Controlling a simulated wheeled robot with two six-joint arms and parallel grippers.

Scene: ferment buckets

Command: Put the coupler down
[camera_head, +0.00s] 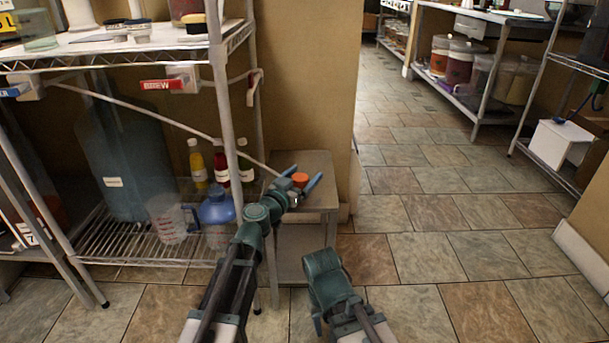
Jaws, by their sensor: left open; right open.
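A small round orange piece (300,178), which looks like the coupler, sits at the small grey side table (316,162). My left gripper (300,177) is open over that table, with one blue finger on each side of the orange piece. Whether the fingers touch it, and whether it rests fully on the tabletop, I cannot tell. My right gripper (325,272) is low in front of the table, apart from it and empty as far as I see; its fingers are hidden behind its green wrist.
A wire rack (150,247) on the left holds a large blue carboy (125,165), several sauce bottles (220,168), a blue jug (216,208) and a clear measuring jug (168,220). A wall corner (310,80) rises behind the table. Tiled floor (440,215) is open to the right.

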